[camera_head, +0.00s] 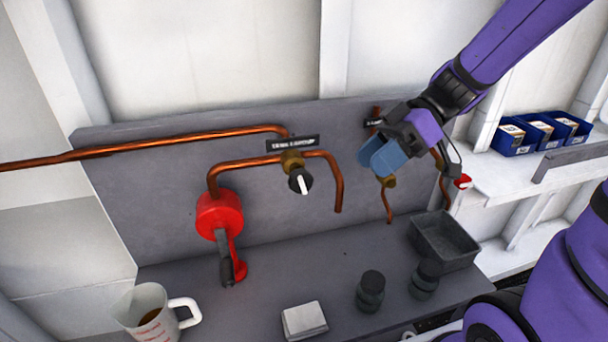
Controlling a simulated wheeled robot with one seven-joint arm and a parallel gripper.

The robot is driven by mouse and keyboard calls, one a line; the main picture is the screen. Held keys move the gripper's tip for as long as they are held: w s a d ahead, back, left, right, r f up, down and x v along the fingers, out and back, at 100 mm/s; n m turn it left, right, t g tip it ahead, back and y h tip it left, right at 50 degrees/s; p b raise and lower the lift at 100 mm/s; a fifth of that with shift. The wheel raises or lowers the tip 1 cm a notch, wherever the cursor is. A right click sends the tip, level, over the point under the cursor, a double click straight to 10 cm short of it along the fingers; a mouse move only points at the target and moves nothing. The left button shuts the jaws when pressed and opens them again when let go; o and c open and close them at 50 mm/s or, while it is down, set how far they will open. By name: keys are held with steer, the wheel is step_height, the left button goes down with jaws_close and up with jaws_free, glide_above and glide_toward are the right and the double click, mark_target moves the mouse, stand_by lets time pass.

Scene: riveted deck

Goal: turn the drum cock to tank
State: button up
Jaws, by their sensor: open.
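My gripper (380,160) is open, its blue fingers in front of the right-hand pipework on the grey back panel. It hides most of a valve there; only a brass part (389,181) shows below the fingers. A label (373,123) is partly covered beside it. To the left, a cock with a black knob and white pointer (300,181) sits on a brass body (291,160) under a black label (292,144). Its pointer points roughly downward. The label lettering is too small to read, so I cannot tell which valve is the drum cock.
A measuring jug (150,310), white block (304,320), dark jars (370,290) and grey tray (443,240) stand on the bench. A red-tipped part (462,181) is right of my gripper. Blue bins (515,138) sit far right.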

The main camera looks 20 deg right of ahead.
steer(key=s+d+r+m+t+h, duration=0.5)
steer(key=s+r+m+h, duration=0.15)
steer(key=m+h, duration=0.45)
steer(key=n+g+h, duration=0.3)
steer(key=n+h, duration=0.2)
steer(key=n, duration=0.9)
glide_toward(296, 173)
steer(key=x, duration=1.1)
steer(key=shift+f, duration=0.2)
